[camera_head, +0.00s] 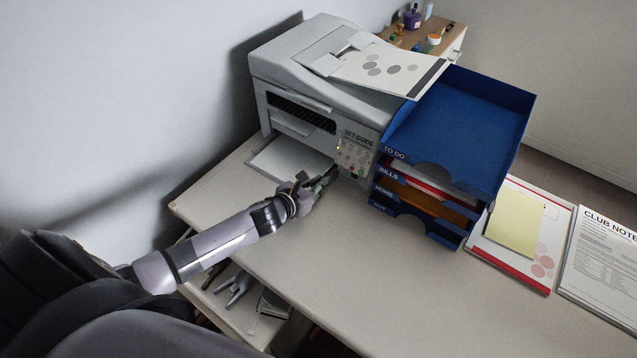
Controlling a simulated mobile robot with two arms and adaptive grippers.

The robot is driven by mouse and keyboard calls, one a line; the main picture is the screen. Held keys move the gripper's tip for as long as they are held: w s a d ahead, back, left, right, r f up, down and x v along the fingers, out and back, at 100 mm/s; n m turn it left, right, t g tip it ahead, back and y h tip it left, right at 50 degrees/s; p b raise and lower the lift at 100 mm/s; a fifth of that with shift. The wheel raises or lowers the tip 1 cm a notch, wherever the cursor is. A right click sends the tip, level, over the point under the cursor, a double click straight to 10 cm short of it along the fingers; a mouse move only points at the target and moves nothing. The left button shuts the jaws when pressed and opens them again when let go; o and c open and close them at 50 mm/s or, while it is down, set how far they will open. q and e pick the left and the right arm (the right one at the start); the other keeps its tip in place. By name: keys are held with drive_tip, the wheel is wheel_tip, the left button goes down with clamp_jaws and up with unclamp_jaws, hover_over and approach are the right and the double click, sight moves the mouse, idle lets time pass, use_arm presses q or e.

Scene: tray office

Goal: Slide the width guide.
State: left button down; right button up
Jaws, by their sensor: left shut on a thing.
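The light grey printer (300,75) stands at the back of the desk, with the words "SET GUIDE" on its front. Its paper tray (262,165) sticks out low at the front with pale paper in it. My left gripper (328,177) is at the right side of this tray, low in front of the control panel (355,153). It is shut on the width guide, which is mostly hidden by the fingers. My right gripper is not in view.
A blue stacked letter tray (485,105) stands close to the printer's right. A printed sheet (385,68) lies on top of the printer. Folders with a yellow pad (514,222) and a club notes sheet (603,257) lie at right. The front desk (370,270) is clear.

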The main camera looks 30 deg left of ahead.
use_arm(q)
drive_tip(key=shift+a, duration=0.1)
drive_tip(key=shift+w+a, duration=0.1)
drive_tip(key=shift+a, duration=0.65)
drive_tip(key=c, duration=1.6)
unclamp_jaws()
drive_tip(key=shift+c, duration=0.2)
drive_tip(key=v, duration=1)
drive_tip(key=shift+s+f, duration=0.1)
drive_tip(key=shift+s, duration=0.1)
drive_tip(key=shift+v, duration=0.9)
